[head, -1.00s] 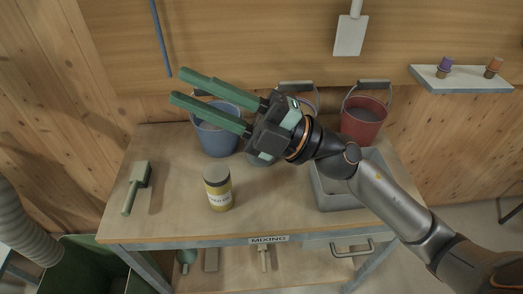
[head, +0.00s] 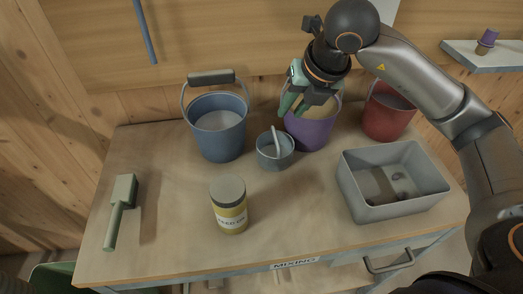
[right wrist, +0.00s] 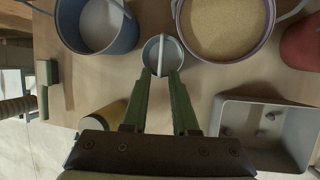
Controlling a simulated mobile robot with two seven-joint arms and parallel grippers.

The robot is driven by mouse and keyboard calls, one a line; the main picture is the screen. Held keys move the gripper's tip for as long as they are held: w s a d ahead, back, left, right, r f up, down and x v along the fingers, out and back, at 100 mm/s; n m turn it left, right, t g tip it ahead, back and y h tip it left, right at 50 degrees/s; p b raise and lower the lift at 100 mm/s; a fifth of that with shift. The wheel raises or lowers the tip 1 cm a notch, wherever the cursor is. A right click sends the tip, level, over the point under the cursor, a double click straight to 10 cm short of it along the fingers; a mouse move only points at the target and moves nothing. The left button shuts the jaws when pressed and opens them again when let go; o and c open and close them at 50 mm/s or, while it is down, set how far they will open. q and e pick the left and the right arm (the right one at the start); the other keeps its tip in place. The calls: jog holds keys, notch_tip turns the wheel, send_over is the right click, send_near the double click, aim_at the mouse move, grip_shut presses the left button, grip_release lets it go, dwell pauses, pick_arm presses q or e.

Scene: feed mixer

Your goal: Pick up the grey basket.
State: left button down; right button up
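The small round grey basket (head: 272,156) stands upright on the workbench, between the blue bucket and the purple bucket, with its handle raised across the top. It also shows in the right wrist view (right wrist: 153,49), just beyond the fingertips, with the pale handle lined up between them. My right gripper (head: 292,108) has green fingers, points downward and is above and slightly right of the basket. In the right wrist view its fingers (right wrist: 161,75) are apart with nothing held between them. Whether they touch the basket is not clear, but they look apart from it. My left gripper is out of view.
A blue bucket (head: 218,136) stands left, a purple bucket (head: 309,133) with grain right, a red bucket (head: 388,116) farther right. Bare surface lies in front.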

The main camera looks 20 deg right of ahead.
aim_at(275, 135)
jog(key=x, duration=1.3)
jog(key=shift+s+f, duration=0.1)
jog(key=shift+f, duration=0.2)
grip_shut()
